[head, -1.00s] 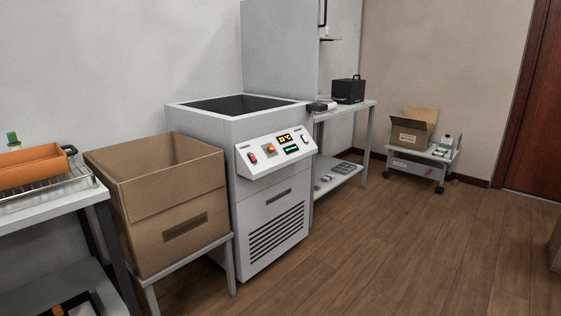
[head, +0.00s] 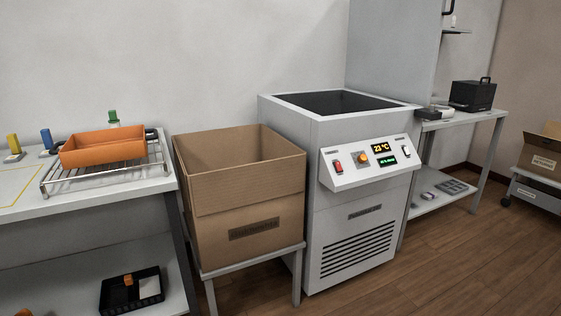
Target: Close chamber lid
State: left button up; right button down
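The chamber (head: 335,225) is a white floor-standing cabinet right of centre. Its top opening (head: 335,102) is uncovered and shows a dark interior. A tall light-grey panel (head: 395,50) stands upright behind the opening and runs out of the top of the view; it looks like the chamber lid, raised. A sloped control panel (head: 368,168) on the front has a red switch, an orange knob and lit displays, one reading 23 °C. Neither of my grippers is in view.
A cardboard box (head: 240,205) sits on a low stand left of the chamber. Further left, a bench (head: 90,205) holds an orange tray (head: 100,148) on a wire rack. A side table (head: 465,119) with a black case (head: 472,95) stands at right. Wooden floor (head: 440,270) is open in front.

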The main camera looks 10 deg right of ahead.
aim_at(393, 48)
jog(key=i+l+u, duration=0.1)
jog(key=l, duration=0.25)
jog(key=i+l+u, duration=0.15)
jog(key=l, duration=0.2)
jog(key=i+l+u, duration=0.1)
jog(key=l, duration=0.3)
jog(key=i+l, duration=0.15)
jog(key=l, duration=0.4)
jog(key=i+l+u, duration=0.1)
jog(key=l, duration=0.45)
jog(key=i+l, duration=0.1)
jog(key=l, duration=0.45)
jog(key=i+l+u, duration=0.1)
jog(key=l, duration=0.5)
